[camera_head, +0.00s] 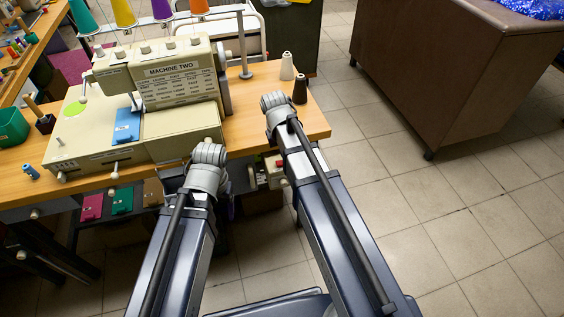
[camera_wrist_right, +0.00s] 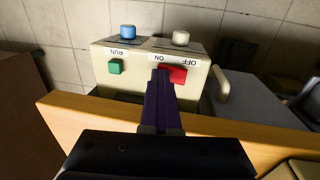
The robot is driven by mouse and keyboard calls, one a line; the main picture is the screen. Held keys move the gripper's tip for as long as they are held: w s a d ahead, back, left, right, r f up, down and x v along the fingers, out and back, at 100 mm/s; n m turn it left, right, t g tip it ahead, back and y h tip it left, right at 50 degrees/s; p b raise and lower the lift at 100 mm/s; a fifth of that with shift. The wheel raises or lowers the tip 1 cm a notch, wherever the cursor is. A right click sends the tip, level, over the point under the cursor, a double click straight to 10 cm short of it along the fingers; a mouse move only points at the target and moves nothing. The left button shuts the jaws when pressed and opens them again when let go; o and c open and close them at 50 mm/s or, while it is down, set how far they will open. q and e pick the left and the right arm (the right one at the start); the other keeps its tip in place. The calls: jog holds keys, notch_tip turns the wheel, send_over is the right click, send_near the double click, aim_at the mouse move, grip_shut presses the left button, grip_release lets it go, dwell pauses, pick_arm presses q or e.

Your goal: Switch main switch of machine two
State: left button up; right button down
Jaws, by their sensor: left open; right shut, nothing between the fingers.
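Machine two (camera_head: 175,85) stands on the wooden table in the head view, its name on the front panel. A pale switch box (camera_wrist_right: 150,75) sits beyond the table edge in the right wrist view. It bears a green RUN button (camera_wrist_right: 115,66) and a red switch (camera_wrist_right: 174,73) between upside-down ON and OFF labels. My right gripper (camera_wrist_right: 160,72) is shut and empty, its purple fingers at the red switch's left side; I cannot tell whether they touch. My left gripper (camera_head: 231,208) is open below the table edge in the head view, mostly hidden by its arm.
The wooden table (camera_head: 290,128) edge runs close to both grippers. Two small cones (camera_head: 300,88) stand at its right end. A brown cabinet (camera_head: 460,75) stands at right, with clear tiled floor between.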

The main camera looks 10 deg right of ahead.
jog(key=shift+s+a+r+p, duration=0.15)
jog(key=shift+s+r+p, duration=0.05)
jog(key=shift+p, duration=0.35)
jog(key=r+p, duration=0.4)
jog(key=shift+w+a+r, duration=0.1)
jog(key=shift+w+a, duration=0.1)
jog(key=shift+a, duration=0.05)
notch_tip(320, 180, up, 8)
jog(key=a+p, duration=0.1)
jog(key=p, duration=0.7)
jog(key=s+a+n, duration=0.1)
jog(key=s+a, duration=0.3)
jog(key=s, duration=0.3)
jog(key=s+a+r+n+p, duration=0.1)
jog(key=s+a+n, duration=0.1)
jog(key=s+a, duration=0.3)
jog(key=shift+s, duration=1.1)
jog(key=shift+r, duration=0.1)
